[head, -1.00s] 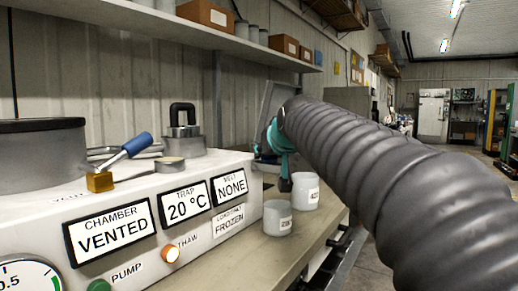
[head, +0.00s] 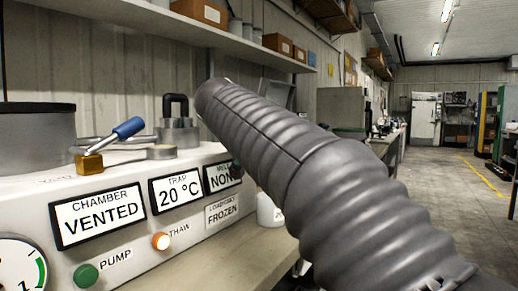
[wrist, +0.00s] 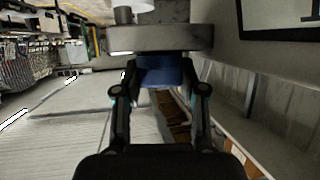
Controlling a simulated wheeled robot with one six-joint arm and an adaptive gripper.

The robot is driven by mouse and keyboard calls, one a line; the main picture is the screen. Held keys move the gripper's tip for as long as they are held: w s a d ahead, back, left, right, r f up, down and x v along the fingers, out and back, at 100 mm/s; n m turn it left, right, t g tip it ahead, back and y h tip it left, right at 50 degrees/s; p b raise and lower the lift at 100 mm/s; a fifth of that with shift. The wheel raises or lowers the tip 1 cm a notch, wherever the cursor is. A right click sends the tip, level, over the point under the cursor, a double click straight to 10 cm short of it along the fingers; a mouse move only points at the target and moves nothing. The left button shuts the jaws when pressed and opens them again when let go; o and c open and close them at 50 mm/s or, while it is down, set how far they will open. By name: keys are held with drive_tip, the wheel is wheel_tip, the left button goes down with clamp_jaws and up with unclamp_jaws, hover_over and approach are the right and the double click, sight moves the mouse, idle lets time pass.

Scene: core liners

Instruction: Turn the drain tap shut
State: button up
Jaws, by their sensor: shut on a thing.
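My gripper (wrist: 161,75) shows in the wrist view with its two black fingers on either side of a blue piece (wrist: 166,72), and it is shut on it. The blue piece sits against a thick grey slab (wrist: 160,38). I cannot tell for sure that it is the drain tap's handle. In the head view my ribbed dark sleeve hides the gripper and the right end of the white machine (head: 150,175).
A white jar (head: 268,210) stands on the bench beside the machine, partly behind my sleeve. A metal pot with a black handle (head: 178,128) stands on the machine. A shelf with boxes (head: 203,12) runs along the wall above. The floor (head: 450,190) at right is clear.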

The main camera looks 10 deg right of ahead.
drive_tip(key=shift+f+m+g+h, duration=0.1)
drive_tip(key=shift+m+g+h, duration=0.8)
drive_tip(key=shift+m+h, duration=0.15)
drive_tip(key=shift+m, duration=0.25)
drive_tip(key=o, duration=1.2)
drive_tip(key=shift+c, duration=0.2)
drive_tip(key=shift+a, duration=0.1)
drive_tip(key=v, duration=1.2)
